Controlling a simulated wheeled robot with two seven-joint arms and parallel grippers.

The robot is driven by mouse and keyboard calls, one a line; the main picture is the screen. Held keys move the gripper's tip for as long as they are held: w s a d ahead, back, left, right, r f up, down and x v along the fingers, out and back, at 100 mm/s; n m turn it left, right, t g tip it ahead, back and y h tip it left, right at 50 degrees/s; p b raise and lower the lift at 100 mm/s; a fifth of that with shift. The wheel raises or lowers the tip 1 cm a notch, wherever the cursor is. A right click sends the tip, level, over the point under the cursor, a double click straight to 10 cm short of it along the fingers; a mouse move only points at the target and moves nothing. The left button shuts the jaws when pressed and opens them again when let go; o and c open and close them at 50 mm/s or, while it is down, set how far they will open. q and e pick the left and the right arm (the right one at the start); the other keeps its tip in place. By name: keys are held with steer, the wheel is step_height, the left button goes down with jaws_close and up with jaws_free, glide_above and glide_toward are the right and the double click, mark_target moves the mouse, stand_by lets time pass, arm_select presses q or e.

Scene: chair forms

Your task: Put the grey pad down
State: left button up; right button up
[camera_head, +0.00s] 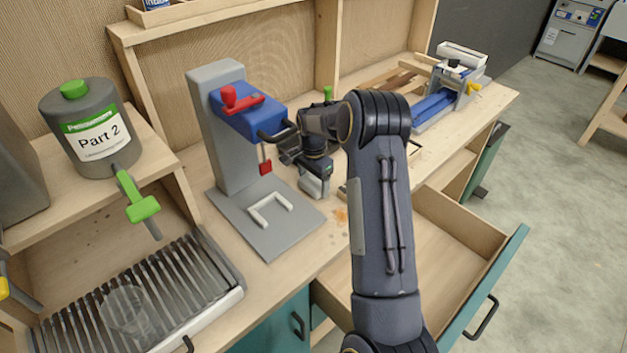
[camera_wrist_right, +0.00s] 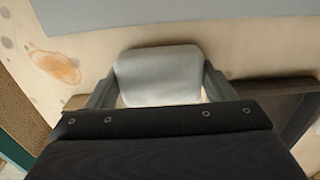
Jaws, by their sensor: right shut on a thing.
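The grey pad (camera_wrist_right: 158,75) is a light grey block with rounded corners. It sits between the two fingers of my right gripper (camera_wrist_right: 158,88), which is shut on it. In the head view the right gripper (camera_head: 316,178) is over the bench, just right of the press, with the pad (camera_head: 314,187) at its tip. The pad is over or on the wooden bench top; I cannot tell whether it touches the wood. My left gripper is not in view.
A grey press (camera_head: 222,130) with a blue head and flat base plate (camera_head: 265,240) stands left of the gripper. An open drawer (camera_head: 445,235) juts out at the right. A slatted tray (camera_head: 215,315) is at lower left. A stain (camera_wrist_right: 55,66) marks the bench beside the pad.

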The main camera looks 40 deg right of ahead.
mark_target(314, 181)
steer(key=o, duration=0.5)
steer(key=shift+f, duration=0.15)
steer(key=o, duration=0.5)
steer(key=shift+c, duration=0.2)
steer(key=shift+r, duration=0.7)
step_height(314, 181, up, 11)
steer(key=b, duration=0.1)
